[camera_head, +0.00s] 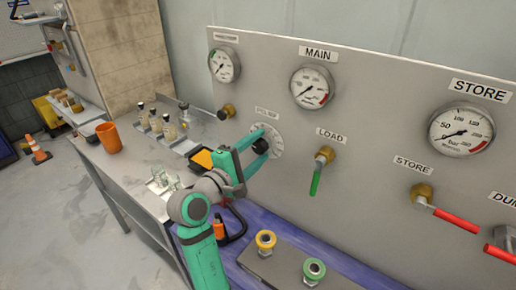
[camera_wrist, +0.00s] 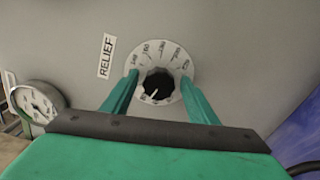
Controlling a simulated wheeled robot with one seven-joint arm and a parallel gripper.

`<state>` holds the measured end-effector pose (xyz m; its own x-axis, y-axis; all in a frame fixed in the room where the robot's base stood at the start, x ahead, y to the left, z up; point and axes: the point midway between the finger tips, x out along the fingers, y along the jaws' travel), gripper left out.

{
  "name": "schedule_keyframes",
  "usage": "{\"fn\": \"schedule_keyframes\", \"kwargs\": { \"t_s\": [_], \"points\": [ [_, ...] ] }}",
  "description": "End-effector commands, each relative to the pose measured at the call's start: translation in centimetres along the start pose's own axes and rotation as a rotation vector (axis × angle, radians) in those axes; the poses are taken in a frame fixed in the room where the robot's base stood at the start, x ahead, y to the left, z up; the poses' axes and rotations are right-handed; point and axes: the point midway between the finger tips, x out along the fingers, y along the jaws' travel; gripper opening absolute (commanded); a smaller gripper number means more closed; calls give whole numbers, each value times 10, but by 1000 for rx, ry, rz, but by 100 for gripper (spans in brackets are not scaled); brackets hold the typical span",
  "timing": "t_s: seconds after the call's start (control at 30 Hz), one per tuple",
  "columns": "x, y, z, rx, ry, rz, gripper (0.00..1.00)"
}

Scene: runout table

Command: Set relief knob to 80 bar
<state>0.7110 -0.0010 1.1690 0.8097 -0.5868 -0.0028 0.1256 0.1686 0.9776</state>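The relief knob (camera_wrist: 159,82) is black with a white pointer line, set in a round white dial (camera_wrist: 172,52) with printed numbers. In the wrist view the pointer slants toward the lower left of the dial; the number there is too small to read surely. The RELIEF label (camera_wrist: 106,56) is beside the dial. My gripper (camera_wrist: 159,78) is open, one green finger on either side of the knob, with a little pale dial showing between. In the head view my gripper (camera_head: 252,152) is at the dial (camera_head: 274,134) and covers part of it.
The grey panel (camera_head: 385,120) also carries the MAIN gauge (camera_head: 312,87), the STORE gauge (camera_head: 461,130), a green LOAD lever (camera_head: 317,180) and a red STORE lever (camera_head: 455,217). Below, capped fittings (camera_head: 265,240) stand on a block. An orange cup (camera_head: 109,138) and bottles stand left.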

Motion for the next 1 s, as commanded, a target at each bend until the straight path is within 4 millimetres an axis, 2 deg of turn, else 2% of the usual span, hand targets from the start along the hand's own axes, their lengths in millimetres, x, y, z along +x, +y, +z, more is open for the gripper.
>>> {"fn": "schedule_keyframes", "kwargs": {
  "t_s": [0.23, 0.37, 0.47, 0.8, 1.0],
  "points": [
    [0, 1, 1, 2, -1, 2, 53],
    [-8, 1, 0, 2, 1, 3, 53],
    [-21, 1, 0, 2, 1, 3, 53],
    [-83, 1, 0, 2, 2, 2, 53],
    [-104, 0, 0, 1, 0, 1, 53]
  ]
}}
